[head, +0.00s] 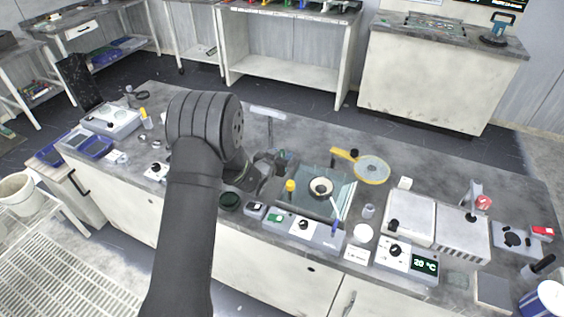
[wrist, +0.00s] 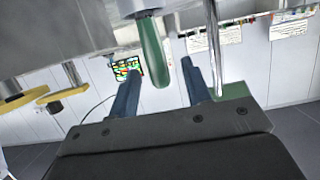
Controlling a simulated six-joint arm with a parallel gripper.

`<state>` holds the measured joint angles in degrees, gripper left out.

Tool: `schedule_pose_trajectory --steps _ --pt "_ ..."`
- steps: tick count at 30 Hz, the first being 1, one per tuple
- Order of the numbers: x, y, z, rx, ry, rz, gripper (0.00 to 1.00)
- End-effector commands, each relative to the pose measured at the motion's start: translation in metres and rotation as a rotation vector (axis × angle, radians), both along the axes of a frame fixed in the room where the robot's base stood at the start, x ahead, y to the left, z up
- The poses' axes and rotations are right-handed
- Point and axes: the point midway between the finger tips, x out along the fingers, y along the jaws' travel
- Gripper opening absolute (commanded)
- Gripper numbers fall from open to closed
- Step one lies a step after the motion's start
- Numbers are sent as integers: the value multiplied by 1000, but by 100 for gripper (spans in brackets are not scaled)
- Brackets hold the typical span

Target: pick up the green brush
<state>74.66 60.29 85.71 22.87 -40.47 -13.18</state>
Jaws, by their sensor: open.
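In the wrist view, a rounded green handle, which looks like the green brush (wrist: 153,50), points down from the top of the picture. My gripper (wrist: 160,70) is open, with one dark blue finger on each side of the handle's end. I see no clear contact between fingers and handle. In the head view, my gripper (head: 281,158) is low over the bench, just left of the glass-walled polishing unit (head: 335,178). My arm and wrist hide much of that spot, and the brush is not clearly distinguishable there.
A thin metal rod (wrist: 216,50) stands close to the right finger in the wrist view. On the bench are a yellow-rimmed disc (head: 371,169), a yellow-capped bottle (head: 290,193), a dark green round dish (head: 230,200) and a control box (head: 305,229). The bench's back strip is fairly clear.

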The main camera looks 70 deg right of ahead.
Motion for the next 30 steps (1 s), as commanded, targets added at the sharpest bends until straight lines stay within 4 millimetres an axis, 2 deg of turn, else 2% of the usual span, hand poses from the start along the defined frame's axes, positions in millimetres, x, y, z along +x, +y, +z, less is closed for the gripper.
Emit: schedule_pose_trajectory --steps 4,12,19,30 --pt "0 -13 -4 0 -1 0 45" --pt "0 -15 -4 0 -1 1 45" --pt "0 -15 -4 0 -1 1 0" --pt "0 -15 -1 -1 -1 1 0"
